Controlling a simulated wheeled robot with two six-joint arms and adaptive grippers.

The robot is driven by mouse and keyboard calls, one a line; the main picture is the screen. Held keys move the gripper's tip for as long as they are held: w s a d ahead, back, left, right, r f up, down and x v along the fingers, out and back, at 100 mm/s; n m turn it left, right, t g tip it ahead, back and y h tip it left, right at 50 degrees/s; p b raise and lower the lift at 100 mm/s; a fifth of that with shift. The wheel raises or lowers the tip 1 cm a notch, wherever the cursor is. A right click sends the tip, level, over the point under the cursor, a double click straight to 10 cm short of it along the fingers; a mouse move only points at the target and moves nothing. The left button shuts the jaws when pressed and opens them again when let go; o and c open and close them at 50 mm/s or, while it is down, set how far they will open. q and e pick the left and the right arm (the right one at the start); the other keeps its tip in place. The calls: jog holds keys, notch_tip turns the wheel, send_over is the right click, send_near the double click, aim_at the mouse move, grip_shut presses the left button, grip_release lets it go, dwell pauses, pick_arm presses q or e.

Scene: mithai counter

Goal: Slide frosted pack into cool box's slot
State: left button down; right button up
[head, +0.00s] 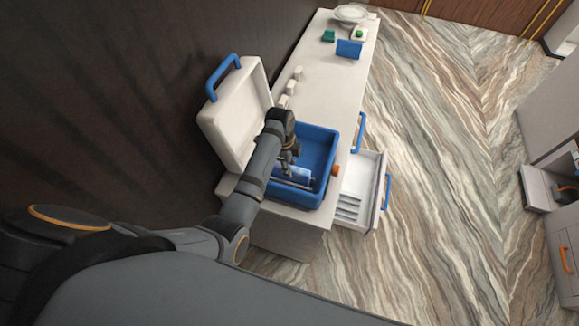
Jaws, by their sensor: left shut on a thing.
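The cool box (319,146) stands open on the near end of the counter, with a blue inside. Its white lid (233,118) with a blue handle is tipped back to the left. My left gripper (288,166) reaches down into the box and is shut on the frosted pack (301,175), a pale blue piece low in the box near its front wall. The gripper and wrist hide part of the pack. I cannot tell whether the pack is in the slot. My right gripper is not in view.
A drawer (372,180) with several pale strips inside stands open right of the box. Small white blocks (290,87) line the counter's left edge. A blue item (349,49), a green item (328,36) and a plate (351,13) are at the far end. The counter's middle is clear.

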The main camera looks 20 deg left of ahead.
pick_arm(q)
jog(key=c, duration=1.1)
grip_release()
jog(key=shift+o, duration=0.2)
jog(key=r, duration=0.5)
jog(key=a+r, duration=0.1)
jog(key=r, duration=0.1)
jog(key=shift+r, duration=0.25)
